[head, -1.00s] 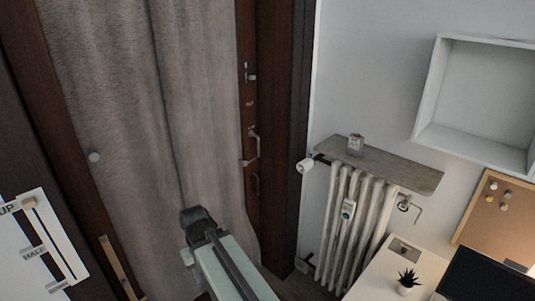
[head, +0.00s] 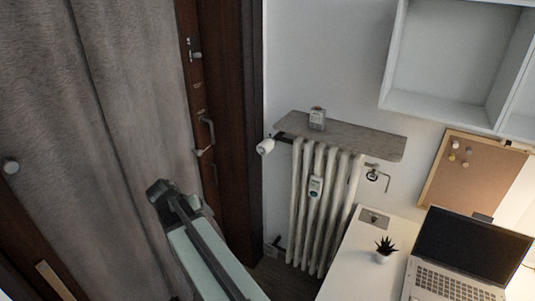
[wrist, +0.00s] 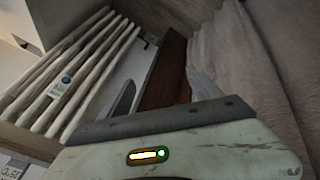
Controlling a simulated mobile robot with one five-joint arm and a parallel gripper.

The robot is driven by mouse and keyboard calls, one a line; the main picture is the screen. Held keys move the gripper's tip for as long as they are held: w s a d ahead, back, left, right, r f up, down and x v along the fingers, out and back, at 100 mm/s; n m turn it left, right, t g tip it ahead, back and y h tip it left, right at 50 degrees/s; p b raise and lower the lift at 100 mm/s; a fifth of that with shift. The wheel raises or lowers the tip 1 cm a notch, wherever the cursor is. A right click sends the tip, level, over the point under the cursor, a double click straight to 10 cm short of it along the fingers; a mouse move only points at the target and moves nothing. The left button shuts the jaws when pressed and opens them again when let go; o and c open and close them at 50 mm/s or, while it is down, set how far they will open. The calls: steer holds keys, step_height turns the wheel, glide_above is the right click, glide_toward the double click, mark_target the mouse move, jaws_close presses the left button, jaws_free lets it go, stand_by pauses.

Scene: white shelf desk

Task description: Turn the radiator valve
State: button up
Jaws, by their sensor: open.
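The radiator valve (head: 265,146) is a white knob at the upper left end of the white radiator (head: 322,205), just below a grey shelf board, in the head view. My arm (head: 205,245) is in front of the curtain, left of and lower than the valve in the picture. In the wrist view my gripper (wrist: 163,92) is open, its two fingers apart with nothing between them. The radiator shows at the upper left of that view (wrist: 75,78), beyond the fingers. I cannot make out the valve clearly there. My gripper is not touching the radiator.
A dark wooden door frame (head: 228,120) and a grey curtain (head: 90,130) stand left of the radiator. A white desk (head: 345,282) with a plant (head: 385,250) and laptop (head: 455,270) is at the lower right. The shelf board (head: 350,136) overhangs the radiator.

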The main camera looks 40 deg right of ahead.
mark_target(261, 150)
steer(key=w+d+m+h+b, duration=0.3)
steer(key=d, duration=0.9)
steer(key=w+d+m+h+b, duration=0.2)
steer(key=w+d+h+b, duration=0.15)
steer(key=d, duration=0.75)
steer(key=d+r+t+h+b, duration=0.1)
steer(key=d+r, duration=0.1)
steer(key=d, duration=0.2)
steer(key=d+r+m+h+b, duration=0.1)
steer(key=d+r+h, duration=0.1)
steer(key=d, duration=0.3)
steer(key=w+d+r+m+t+h+b, duration=0.1)
steer(key=d+r+h+b, duration=0.1)
steer(key=d, duration=0.3)
steer(key=shift+d+r+t, duration=0.15)
steer(key=shift+r+t, duration=0.15)
steer(key=shift+r, duration=0.15)
steer(key=shift+x, duration=3.85)
